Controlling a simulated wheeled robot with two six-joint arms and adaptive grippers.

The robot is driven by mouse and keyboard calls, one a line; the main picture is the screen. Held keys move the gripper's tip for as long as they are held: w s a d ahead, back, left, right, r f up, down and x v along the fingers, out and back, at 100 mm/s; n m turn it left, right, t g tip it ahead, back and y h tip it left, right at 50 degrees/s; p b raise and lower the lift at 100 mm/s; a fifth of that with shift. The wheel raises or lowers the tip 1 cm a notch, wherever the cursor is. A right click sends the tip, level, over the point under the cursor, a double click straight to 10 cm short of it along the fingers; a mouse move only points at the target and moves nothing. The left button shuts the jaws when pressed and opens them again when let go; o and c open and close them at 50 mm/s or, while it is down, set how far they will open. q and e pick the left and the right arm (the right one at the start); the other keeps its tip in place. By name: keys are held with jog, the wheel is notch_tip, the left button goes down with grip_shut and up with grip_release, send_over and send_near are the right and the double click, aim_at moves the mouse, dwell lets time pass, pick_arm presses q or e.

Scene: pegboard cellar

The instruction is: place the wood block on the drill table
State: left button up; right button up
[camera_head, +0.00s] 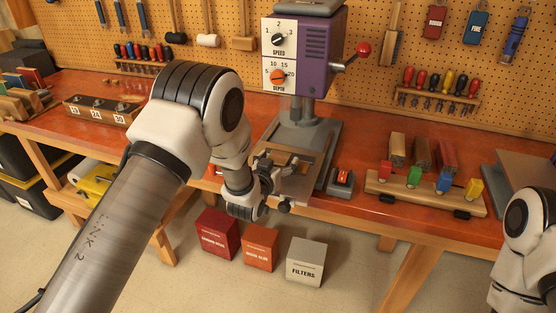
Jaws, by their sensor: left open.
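The drill press (306,50) stands at the back of the orange-red bench, its grey column rising from a grey base. A pale flat plate, apparently the drill table (297,190), is low in front of the column. My left gripper (275,180) is open at the plate's left side, partly hiding it. I cannot tell whether it touches anything, and I see no block clearly between its fingers. My right gripper is out of view.
The rack (405,193) has coloured clamps along its front. Red, orange and grey boxes (306,262) stand on the floor. A grey sheet (527,175) lies near my right arm.

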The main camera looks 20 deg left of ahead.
pick_arm(q)
jog(key=shift+r, duration=0.15)
jog(key=shift+s, duration=0.2)
jog(key=s+r+b, duration=0.2)
jog(key=s+b, duration=0.1)
jog(key=s, duration=0.8)
jog(key=s+a+f+g+y, duration=0.1)
jog(key=s+f+g, duration=0.3)
jog(key=s+f, duration=0.45)
jog(key=s+a+f+g, duration=0.2)
jog(key=s+f+g, duration=0.25)
jog(key=f, duration=0.75)
jog(key=s+f+g, duration=0.4)
jog(key=s+f, duration=0.1)
jog(key=s, duration=0.5)
jog(key=s+a+f+n+g, duration=0.1)
jog(key=s+f+g, duration=0.3)
jog(key=s, duration=0.7)
jog(key=shift+s+a+f, duration=0.15)
jog(key=shift+a+f, duration=0.15)
jog(key=shift+f, duration=0.6)
